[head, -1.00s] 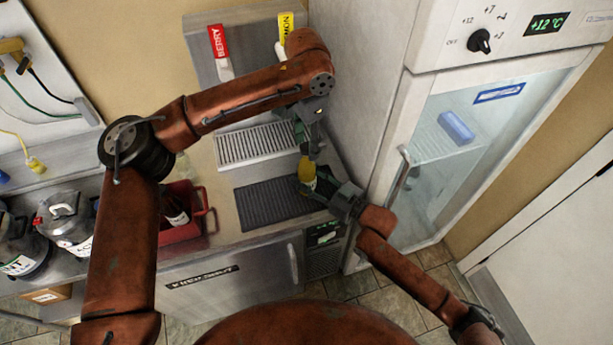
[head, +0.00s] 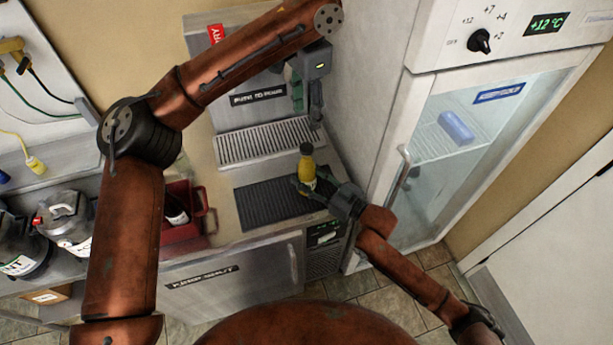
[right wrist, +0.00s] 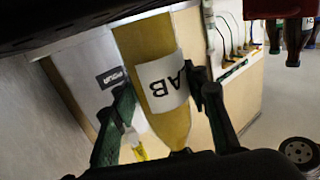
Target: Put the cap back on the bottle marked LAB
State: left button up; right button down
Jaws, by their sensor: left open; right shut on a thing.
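The yellow bottle (head: 307,172) is upright above the dark ribbed mat (head: 258,208). A dark cap (head: 305,149) shows on top of its neck in the head view. My right gripper (head: 307,187) is shut around the bottle's body. In the right wrist view the bottle (right wrist: 150,55) appears upside down, its white label reading LAB, between the fingers of my right gripper (right wrist: 160,100); its neck end is partly hidden. My left gripper (head: 306,98) is open and empty, above and apart from the bottle, near the dispenser's back panel.
A slotted drip grate (head: 265,143) lies behind the mat. The fridge (head: 398,190) stands close on the right. The mat's left part is clear.

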pick_arm(q)
jog(key=shift+r, duration=0.45)
pick_arm(e)
jog(key=c, duration=1.1)
grip_release()
jog(key=v, duration=1.2)
jog(key=shift+s, duration=0.1)
